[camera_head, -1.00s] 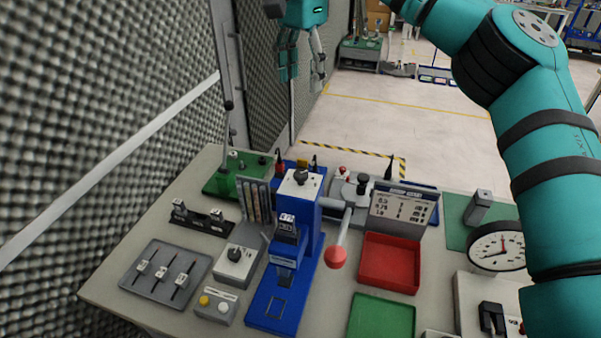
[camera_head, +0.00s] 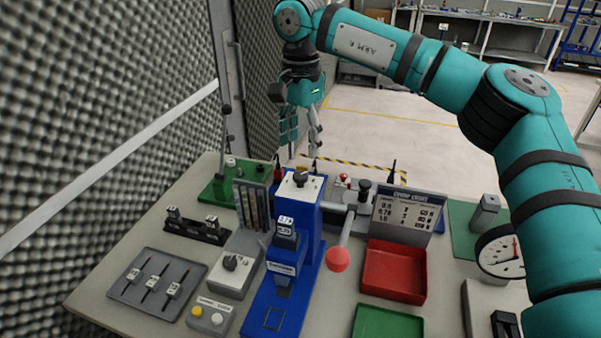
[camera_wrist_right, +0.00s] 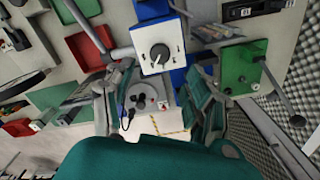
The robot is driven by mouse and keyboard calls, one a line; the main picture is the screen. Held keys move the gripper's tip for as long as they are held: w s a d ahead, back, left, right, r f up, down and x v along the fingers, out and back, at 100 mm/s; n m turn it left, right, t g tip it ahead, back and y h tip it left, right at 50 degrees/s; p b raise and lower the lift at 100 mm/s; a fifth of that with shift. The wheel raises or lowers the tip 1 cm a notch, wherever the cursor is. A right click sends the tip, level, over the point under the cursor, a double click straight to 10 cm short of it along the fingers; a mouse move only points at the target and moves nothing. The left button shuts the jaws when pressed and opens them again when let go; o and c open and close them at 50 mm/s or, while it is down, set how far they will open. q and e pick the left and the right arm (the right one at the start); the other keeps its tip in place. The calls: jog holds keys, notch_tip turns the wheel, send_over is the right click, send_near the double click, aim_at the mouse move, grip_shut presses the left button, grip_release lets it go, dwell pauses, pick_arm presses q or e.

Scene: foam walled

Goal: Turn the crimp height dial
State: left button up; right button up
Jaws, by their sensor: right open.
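The blue crimp press (camera_head: 310,225) stands on the bench. On its white top plate is a black knob (camera_head: 300,178), which looks like the crimp height dial. In the right wrist view, the black knob (camera_wrist_right: 159,53) with a white pointer line sits on the white plate. My right gripper (camera_head: 301,128) points down with its fingers apart and empty. In the head view it shows above and behind the press, apart from the knob. Its fingers also show in the right wrist view (camera_wrist_right: 152,103). My left gripper is not in view.
A lever with a red ball (camera_head: 338,260) sticks out from the press. A red tray (camera_head: 394,272), a crimp chart (camera_head: 408,214) and a round gauge (camera_head: 500,252) are to the right. A foam wall (camera_head: 90,120) borders the left.

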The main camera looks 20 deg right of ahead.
aim_at(300, 175)
notch_tip(300, 175, down, 9)
jog(key=shift+p, duration=0.95)
grip_shut()
jog(key=shift+n, duration=0.4)
jog(key=n+b, duration=0.1)
jog(key=n, duration=0.1)
jog(key=shift+n, duration=0.4)
jog(key=shift+n+b, duration=0.6)
jog(key=shift+n, duration=1.5)
jog(key=shift+r, duration=0.1)
